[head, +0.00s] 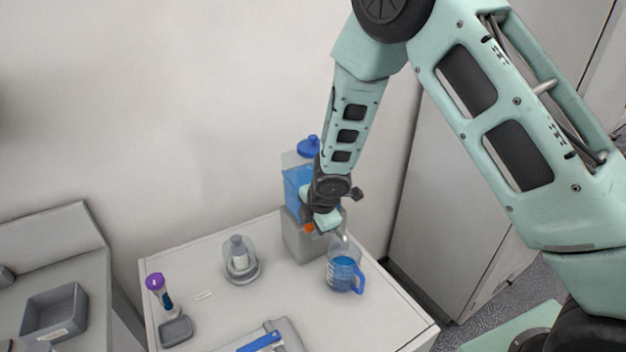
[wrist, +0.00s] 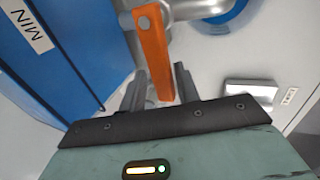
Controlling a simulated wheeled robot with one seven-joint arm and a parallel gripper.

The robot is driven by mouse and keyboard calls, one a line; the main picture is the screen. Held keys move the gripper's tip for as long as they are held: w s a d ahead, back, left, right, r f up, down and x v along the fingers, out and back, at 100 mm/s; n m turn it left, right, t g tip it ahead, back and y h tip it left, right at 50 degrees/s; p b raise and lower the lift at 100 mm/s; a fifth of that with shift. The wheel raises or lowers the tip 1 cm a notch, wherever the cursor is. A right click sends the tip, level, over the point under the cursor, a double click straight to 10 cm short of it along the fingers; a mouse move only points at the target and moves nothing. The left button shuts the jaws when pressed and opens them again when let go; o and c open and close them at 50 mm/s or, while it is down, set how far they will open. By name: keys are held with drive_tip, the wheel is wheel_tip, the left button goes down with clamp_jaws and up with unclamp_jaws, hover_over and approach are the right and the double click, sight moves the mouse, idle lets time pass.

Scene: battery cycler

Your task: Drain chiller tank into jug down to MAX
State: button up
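The chiller tank (head: 297,188) stands at the back of the white table, with blue liquid below a clear upper band and a blue cap on top. In the wrist view its blue side (wrist: 75,50) carries a MIN label; no MAX mark shows. The jug (head: 345,272), clear with a blue handle, stands in front of the tank and holds blue liquid. An orange tap lever (wrist: 154,50) lies between the fingers of my gripper (wrist: 160,88). The fingers are close to its sides, but I cannot tell whether they press on it. My gripper (head: 325,222) partly hides the tank and tap.
A clear domed vessel (head: 240,260) stands left of the tank. A purple-capped tube (head: 158,290) and a small grey tray (head: 175,331) are at the table's left. A blue-handled item (head: 262,341) lies at the front. A grey bin (head: 53,312) is on the left bench.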

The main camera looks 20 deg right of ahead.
drive_tip(key=p+v, duration=0.4)
drive_tip(key=v, duration=0.3)
drive_tip(key=shift+r+p, duration=0.4)
drive_tip(key=shift+r, duration=0.05)
idle(0.3)
drive_tip(key=s+a+r+m+g+b, duration=0.2)
drive_tip(key=s+m+b, duration=0.3)
drive_tip(key=s, duration=1)
drive_tip(key=s+a+r+m+g+b, duration=0.2)
drive_tip(key=s+a+r+m+b, duration=0.2)
drive_tip(key=s, duration=1.1)
drive_tip(key=m+b, duration=0.1)
drive_tip(key=m, duration=0.2)
drive_tip(key=shift+r+m, duration=0.3)
drive_tip(key=shift+r, duration=0.1)
drive_tip(key=shift+w, duration=0.1)
